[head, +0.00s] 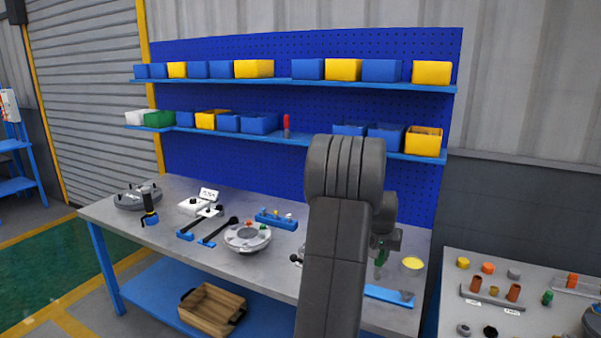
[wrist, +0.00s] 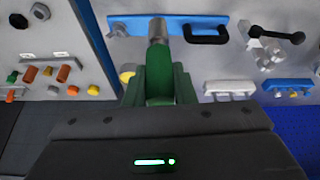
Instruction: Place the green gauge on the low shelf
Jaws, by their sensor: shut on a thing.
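The green gauge (wrist: 159,84) is held between the fingers of my gripper (wrist: 158,88) in the wrist view, its grey metal end (wrist: 157,30) pointing away from the palm. In the head view the gauge (head: 380,257) hangs upright, grey end down, below my gripper (head: 384,244) over the right part of the workbench. My arm covers part of this area. The lower wall shelf (head: 300,139) runs across the blue pegboard, with a red-topped gauge standing on it (head: 286,126). Another blue shelf (head: 155,290) lies under the bench.
Blue and yellow bins (head: 260,123) stand along the lower wall shelf, with a gap right of the red-topped gauge partly hidden by my arm. A round flanged part (head: 247,238), tools and a blue holder (head: 276,219) lie on the workbench. A side table (head: 460,313) stands right.

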